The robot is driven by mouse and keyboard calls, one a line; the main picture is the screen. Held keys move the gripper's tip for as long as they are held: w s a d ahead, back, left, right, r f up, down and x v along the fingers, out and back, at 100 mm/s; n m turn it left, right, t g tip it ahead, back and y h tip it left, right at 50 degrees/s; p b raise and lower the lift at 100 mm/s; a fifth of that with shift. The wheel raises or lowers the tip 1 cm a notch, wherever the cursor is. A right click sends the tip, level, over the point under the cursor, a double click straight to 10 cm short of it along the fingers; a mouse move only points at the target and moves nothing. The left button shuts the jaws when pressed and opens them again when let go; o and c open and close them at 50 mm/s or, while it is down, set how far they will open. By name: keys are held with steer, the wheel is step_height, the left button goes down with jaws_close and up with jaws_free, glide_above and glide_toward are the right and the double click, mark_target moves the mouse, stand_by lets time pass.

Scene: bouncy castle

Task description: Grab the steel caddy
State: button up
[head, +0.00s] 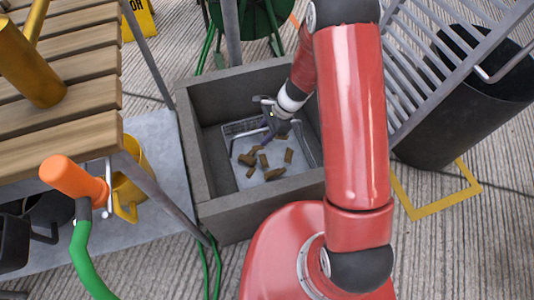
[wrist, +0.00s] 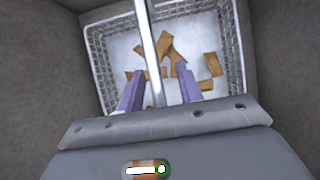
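The steel caddy (head: 240,127) is a wire-mesh basket with a bar handle (wrist: 148,40). It sits inside a deep grey box, and its mesh wall also shows in the wrist view (wrist: 230,35). Several brown chunks (head: 273,174) lie in the caddy on its pale floor. My gripper (head: 264,142) is down inside the box, over the caddy. In the wrist view my gripper (wrist: 160,74) is open, with its two purple fingers apart. The handle bar runs between the fingers in that picture. I cannot tell whether either finger touches it. My arm hides part of the caddy in the head view.
The grey box (head: 218,204) has thick walls close around the caddy. A metal rack (head: 430,60) and black bin (head: 450,110) stand at right.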

steer(key=shift+f, duration=0.1)
jaws_close()
stand_by(1.5)
